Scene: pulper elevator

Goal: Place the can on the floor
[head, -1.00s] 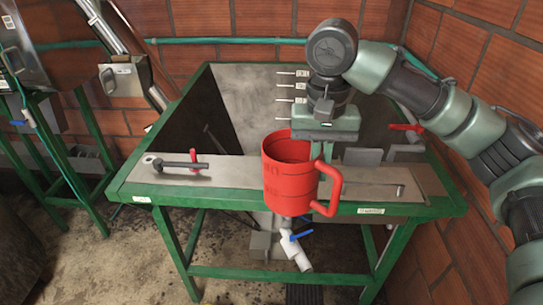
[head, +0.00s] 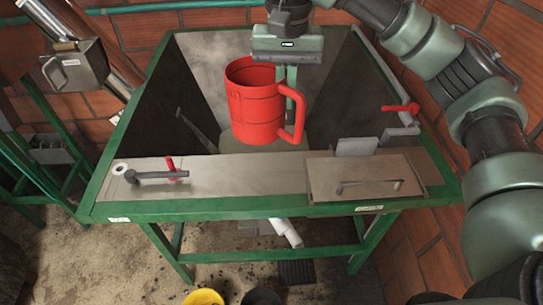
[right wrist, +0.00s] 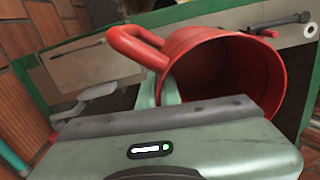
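The can is a red, open-topped mug with a side handle (head: 256,105). It hangs upright in front of the sloped metal tank (head: 210,50), over its opening in the head view. My right gripper (head: 288,80) comes down from above and is shut on the can's rim wall near the handle. In the right wrist view, the fingers (right wrist: 160,92) meet the can (right wrist: 205,65) beside the handle; the exact contact is partly hidden. The floor (head: 110,265) shows below the tank stand. My left gripper is not in view.
The green-framed stand (head: 230,208) lies below the can, with a metal lid (head: 365,178) and a red-handled lever (head: 170,172) on its ledge. A yellow bucket (head: 203,298) and a dark bucket (head: 262,297) stand on the floor at the bottom edge. Brick walls close in behind and right.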

